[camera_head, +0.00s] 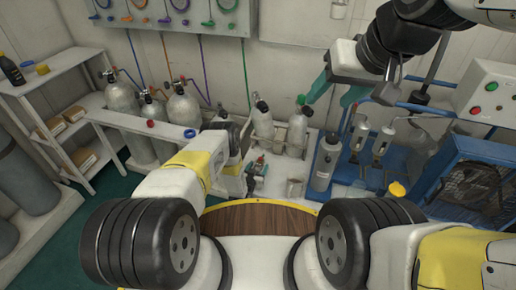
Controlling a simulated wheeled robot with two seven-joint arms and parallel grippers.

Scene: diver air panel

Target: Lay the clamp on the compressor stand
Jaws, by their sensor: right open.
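My right gripper (326,112) hangs at the upper right with its two teal fingers spread apart and nothing between them. It is above the bottles and the left end of the blue compressor stand (345,190). My left arm reaches in from the lower left, and its gripper (257,172) is mostly hidden behind the forearm, low over the white bench. A small red and dark item shows at that spot; I cannot tell whether it is held. I cannot make out the clamp for certain.
A blue compressor housing with a fan (475,187) and a control box (488,98) stand at the right. Grey cylinders (183,108) line the wall at the left, beside a white shelf (60,100).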

